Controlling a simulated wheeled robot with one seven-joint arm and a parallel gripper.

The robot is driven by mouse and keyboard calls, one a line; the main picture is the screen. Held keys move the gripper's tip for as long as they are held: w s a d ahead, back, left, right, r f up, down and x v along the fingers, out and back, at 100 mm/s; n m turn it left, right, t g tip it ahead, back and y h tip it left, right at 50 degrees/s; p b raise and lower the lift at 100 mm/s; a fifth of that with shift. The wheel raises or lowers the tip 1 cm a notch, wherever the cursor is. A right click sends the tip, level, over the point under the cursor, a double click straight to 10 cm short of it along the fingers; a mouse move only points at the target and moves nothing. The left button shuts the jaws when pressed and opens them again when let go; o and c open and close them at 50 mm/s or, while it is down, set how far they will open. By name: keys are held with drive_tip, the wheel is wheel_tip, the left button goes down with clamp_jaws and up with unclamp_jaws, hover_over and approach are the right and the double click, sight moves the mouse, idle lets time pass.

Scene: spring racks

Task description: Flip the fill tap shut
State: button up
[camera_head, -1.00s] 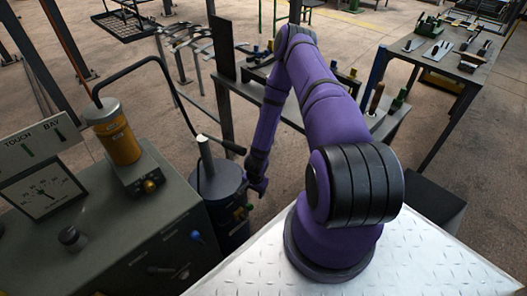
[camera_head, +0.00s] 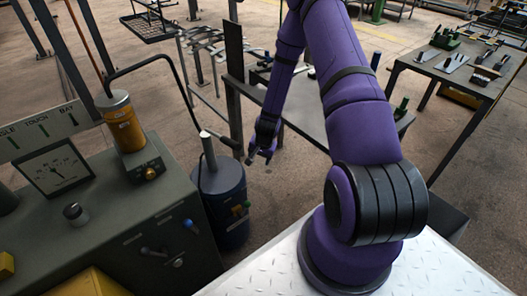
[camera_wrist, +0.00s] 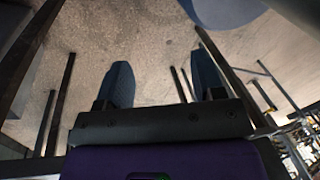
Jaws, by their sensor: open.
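A blue drum (camera_head: 222,215) with a grey top stands beside the green cabinet.
The green cabinet (camera_head: 105,215) bears a gauge (camera_head: 55,168) and a yellow cylinder (camera_head: 122,122). A long black bent lever (camera_head: 180,85) reaches over to the drum. A grey bench (camera_head: 305,108) stands behind my gripper. Bare floor (camera_head: 285,190) lies right of the drum.

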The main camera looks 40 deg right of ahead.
drive_tip(key=shift+n, duration=0.3)
drive_tip(key=shift+w+v, duration=0.2)
drive_tip(key=shift+v, duration=0.85)
drive_tip(key=shift+w+v, duration=0.25)
drive_tip(key=shift+v, duration=0.75)
drive_tip(key=shift+r, duration=0.1)
drive_tip(key=c, duration=0.6)
drive_tip(key=f+m, duration=0.2)
drive_tip(key=m, duration=0.1)
drive_tip(key=shift+w+d+f+y, duration=0.1)
drive_tip(key=shift+d+f+y, duration=0.2)
drive_tip(key=shift+d+f, duration=0.1)
clamp_jaws()
drive_tip(key=s+d+f+m+g+y, duration=0.1)
drive_tip(key=d+f+m+y, duration=0.1)
drive_tip(key=f+m, duration=0.9)
drive_tip(key=d+f+m+g+y, duration=0.1)
drive_tip(key=d+f+m+y, duration=0.1)
drive_tip(key=f+m, duration=0.9)
drive_tip(key=a+f+m, duration=0.3)
drive_tip(key=a+f, duration=0.2)
drive_tip(key=a, duration=0.3)
drive_tip(key=shift+w+f, duration=0.25)
drive_tip(key=shift+w, duration=0.1)
